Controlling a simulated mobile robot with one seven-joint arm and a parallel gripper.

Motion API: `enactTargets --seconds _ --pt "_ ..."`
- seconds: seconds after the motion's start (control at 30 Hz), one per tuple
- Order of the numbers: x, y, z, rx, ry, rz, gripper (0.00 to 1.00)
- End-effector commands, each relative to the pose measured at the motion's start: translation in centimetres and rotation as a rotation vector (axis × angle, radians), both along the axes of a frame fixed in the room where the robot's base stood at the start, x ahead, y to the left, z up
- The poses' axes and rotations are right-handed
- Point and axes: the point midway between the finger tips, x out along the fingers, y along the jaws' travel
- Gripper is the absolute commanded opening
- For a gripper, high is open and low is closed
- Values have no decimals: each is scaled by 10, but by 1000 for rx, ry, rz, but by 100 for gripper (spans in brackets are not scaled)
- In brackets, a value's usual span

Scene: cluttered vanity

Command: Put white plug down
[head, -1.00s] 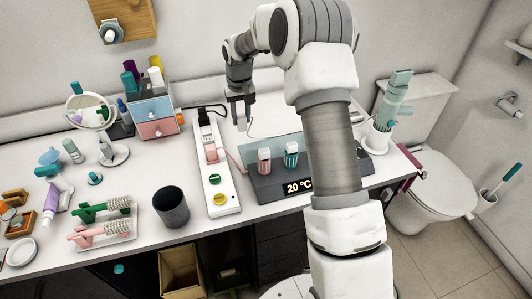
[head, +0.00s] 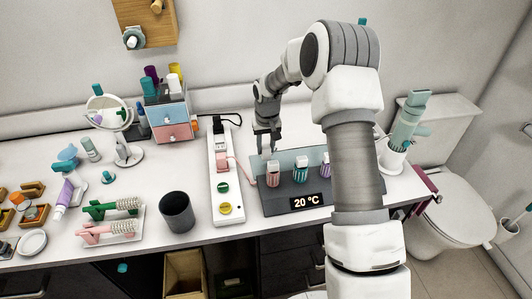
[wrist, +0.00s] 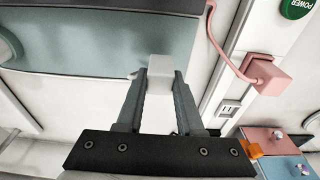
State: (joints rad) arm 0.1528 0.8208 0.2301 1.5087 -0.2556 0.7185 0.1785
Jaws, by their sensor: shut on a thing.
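My gripper (head: 267,150) is over the back left part of the grey panel with the display, to the right of the power strip (head: 224,190). In the wrist view my gripper (wrist: 160,78) is shut on the white plug (wrist: 158,67), a small pale block between the fingertips. The panel (wrist: 100,55) lies behind and to the left of the plug in that view. I cannot tell whether the plug touches anything below. In the head view the plug is too small or hidden to make out.
A drawer box (head: 168,115), a mirror (head: 108,112) and a dark cup (head: 177,212) stand left. White counter shows left of the strip.

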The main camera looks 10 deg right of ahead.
Motion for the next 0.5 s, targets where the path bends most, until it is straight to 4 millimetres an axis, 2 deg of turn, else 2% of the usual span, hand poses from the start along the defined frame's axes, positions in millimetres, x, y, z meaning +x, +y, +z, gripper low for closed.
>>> enactTargets --seconds 0.1,0.17,0.5 --pt "-1 0 -19 1 4 -1 0" --pt "-1 0 -25 0 3 -1 0" --pt "0 0 -30 0 1 -1 0"
